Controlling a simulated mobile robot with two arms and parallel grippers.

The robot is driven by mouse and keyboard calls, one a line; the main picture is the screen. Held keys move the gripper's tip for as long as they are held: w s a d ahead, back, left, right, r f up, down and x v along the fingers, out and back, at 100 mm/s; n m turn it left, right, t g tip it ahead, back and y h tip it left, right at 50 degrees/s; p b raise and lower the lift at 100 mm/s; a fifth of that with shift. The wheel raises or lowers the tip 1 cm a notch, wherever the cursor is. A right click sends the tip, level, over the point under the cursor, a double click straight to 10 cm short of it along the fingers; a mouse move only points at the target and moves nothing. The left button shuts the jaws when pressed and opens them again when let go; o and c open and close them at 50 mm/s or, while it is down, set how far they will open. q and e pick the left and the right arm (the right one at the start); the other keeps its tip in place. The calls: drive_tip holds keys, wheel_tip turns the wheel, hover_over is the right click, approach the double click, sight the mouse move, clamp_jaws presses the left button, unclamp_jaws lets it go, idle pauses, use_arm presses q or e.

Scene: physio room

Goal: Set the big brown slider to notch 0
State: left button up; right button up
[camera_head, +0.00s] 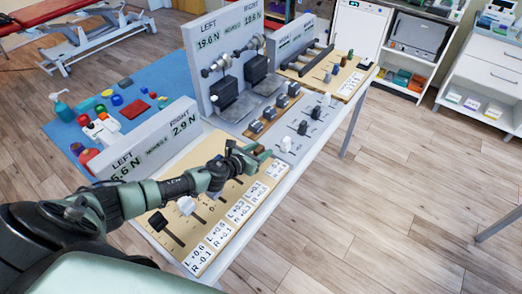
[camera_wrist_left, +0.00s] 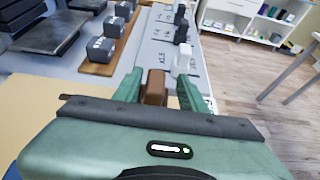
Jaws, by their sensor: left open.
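The near wooden slider board (camera_head: 152,233) carries several sliders with white label cards along its right edge. A brown slider knob (camera_head: 262,149) sits at the board's far end, at my left gripper (camera_head: 258,156). In the left wrist view the brown knob (camera_wrist_left: 155,88) stands between the two green fingers of the left gripper (camera_wrist_left: 157,92). The fingers are open, with a small gap beside the knob. My arm hides part of the board, and I cannot read the notch the brown slider is at. My right gripper is in neither view.
A display panel (camera_head: 150,140) behind the board reads LEFT 5.6 N and RIGHT 2.9 N. A grey panel with dark and white knobs (camera_head: 303,127) lies just beyond. A blue mat (camera_head: 170,75) with coloured items is at the left.

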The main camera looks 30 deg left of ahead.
sight(256, 153)
use_arm(q)
drive_tip(key=shift+s+a+r, duration=0.1)
drive_tip(key=shift+s, duration=0.35)
drive_tip(key=v, duration=0.6)
drive_tip(key=shift+s+r, duration=0.15)
drive_tip(key=shift+s, duration=0.2)
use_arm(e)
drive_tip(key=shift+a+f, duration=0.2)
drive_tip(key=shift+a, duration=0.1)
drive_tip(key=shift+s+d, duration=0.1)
